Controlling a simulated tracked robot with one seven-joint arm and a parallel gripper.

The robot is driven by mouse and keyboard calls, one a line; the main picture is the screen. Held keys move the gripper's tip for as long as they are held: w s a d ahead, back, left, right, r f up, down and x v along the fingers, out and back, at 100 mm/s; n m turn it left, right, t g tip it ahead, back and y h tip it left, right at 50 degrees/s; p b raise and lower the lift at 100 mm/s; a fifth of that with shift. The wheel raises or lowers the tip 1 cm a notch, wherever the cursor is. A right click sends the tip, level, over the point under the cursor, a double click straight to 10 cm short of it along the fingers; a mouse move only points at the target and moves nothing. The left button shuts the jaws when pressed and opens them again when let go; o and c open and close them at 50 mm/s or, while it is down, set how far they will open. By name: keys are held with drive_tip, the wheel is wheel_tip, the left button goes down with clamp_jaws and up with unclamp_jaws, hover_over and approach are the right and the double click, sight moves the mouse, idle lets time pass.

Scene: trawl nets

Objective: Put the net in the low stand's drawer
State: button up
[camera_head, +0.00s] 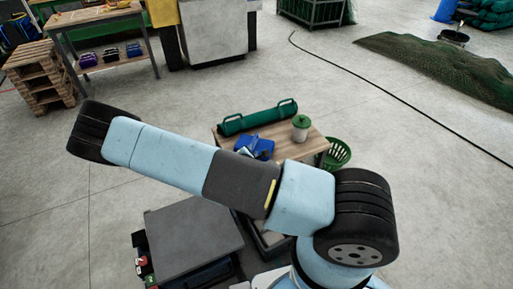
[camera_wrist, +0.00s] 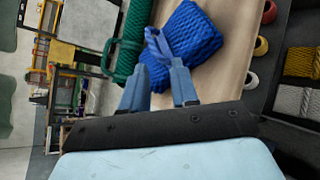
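The blue net (camera_wrist: 190,38) is a folded, knotted bundle with a strap-like loop (camera_wrist: 153,40). It lies on the wooden top (camera_wrist: 222,82) of the low stand; it also shows in the head view (camera_head: 262,146), partly behind my arm. My gripper (camera_wrist: 160,66) is at the loop's end, its two blue fingers apart, one on each side of it. I cannot tell whether they touch it. In the head view my gripper is hidden. A dark compartmented space (camera_wrist: 275,70) lies past the top's edge; I cannot tell whether it is the drawer.
A green rolled bundle with handles (camera_head: 258,117) and a green-lidded jar (camera_head: 300,128) share the stand's top (camera_head: 318,145). A green basket (camera_head: 338,153) stands to its right. Coloured spools (camera_wrist: 261,47) and folded yellow netting (camera_wrist: 301,62) sit in the dark space. A grey-topped unit (camera_head: 193,235) is at lower left.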

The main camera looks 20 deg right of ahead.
sight(254, 140)
drive_tip(key=w+d+f+n, duration=0.1)
drive_tip(key=w, duration=0.3)
drive_tip(key=w+d+f+n+t, duration=0.1)
drive_tip(key=w+d+f, duration=0.1)
drive_tip(key=w, duration=0.2)
drive_tip(key=w+d+f, duration=0.1)
drive_tip(key=w+f, duration=0.1)
drive_tip(key=w, duration=0.2)
drive_tip(key=shift+w+d+n+t+y, duration=0.2)
drive_tip(key=shift+w+n+t+y, duration=0.1)
drive_tip(key=shift+n, duration=0.1)
clamp_jaws()
idle(0.3)
idle(1.2)
